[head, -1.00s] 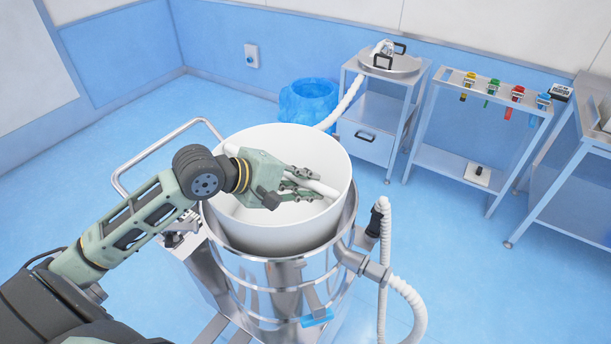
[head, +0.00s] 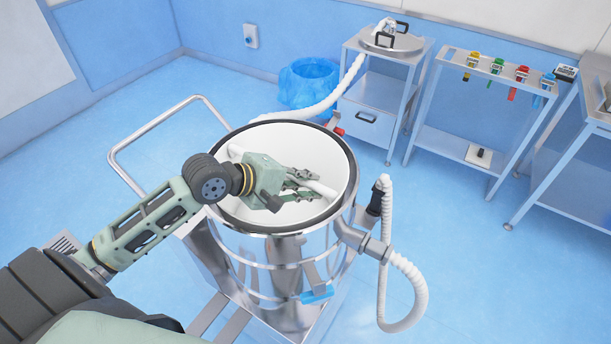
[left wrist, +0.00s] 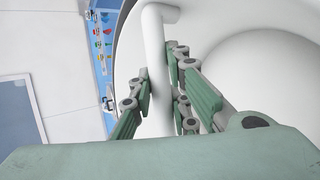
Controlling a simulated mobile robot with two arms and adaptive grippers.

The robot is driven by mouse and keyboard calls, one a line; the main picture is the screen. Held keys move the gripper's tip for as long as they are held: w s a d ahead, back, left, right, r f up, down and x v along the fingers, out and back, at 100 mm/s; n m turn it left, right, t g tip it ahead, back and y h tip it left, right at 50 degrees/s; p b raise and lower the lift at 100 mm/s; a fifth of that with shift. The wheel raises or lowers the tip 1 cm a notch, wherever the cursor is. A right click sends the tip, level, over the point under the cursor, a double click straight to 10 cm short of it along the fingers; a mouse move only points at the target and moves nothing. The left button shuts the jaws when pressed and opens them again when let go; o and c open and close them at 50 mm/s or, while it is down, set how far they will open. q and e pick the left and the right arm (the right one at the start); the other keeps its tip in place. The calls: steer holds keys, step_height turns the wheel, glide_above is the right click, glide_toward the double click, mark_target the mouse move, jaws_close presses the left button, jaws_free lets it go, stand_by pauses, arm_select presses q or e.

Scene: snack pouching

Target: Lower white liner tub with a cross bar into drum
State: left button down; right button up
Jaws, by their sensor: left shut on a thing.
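The white liner tub (head: 338,160) sits down inside the steel drum (head: 270,262) in the head view, with its rim about level with the drum's dark-edged rim. Its white cross bar (head: 322,189) spans the tub's mouth. My left gripper (head: 312,186) is inside the tub's mouth, its fingers shut on the cross bar. In the left wrist view the cross bar (left wrist: 157,70) runs between the green finger pads, and the tub's inner wall and floor show behind. Whether the tub rests on the drum's bottom is hidden. My right gripper is not in view.
The drum stands on a cart with a handle rail (head: 150,122). A white hose (head: 415,285) hangs at the drum's right side. Behind are a blue-lined bin (head: 308,85), a small cabinet (head: 366,118) bearing a steel lid (head: 392,43), and a rack table (head: 470,150) with coloured clips.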

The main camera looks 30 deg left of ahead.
arm_select(q)
steer(key=shift+f+b, duration=0.35)
steer(key=shift+f, duration=1.6)
steer(key=c, duration=1.6)
jaws_free()
steer(key=shift+f, duration=0.1)
steer(key=v, duration=1.2)
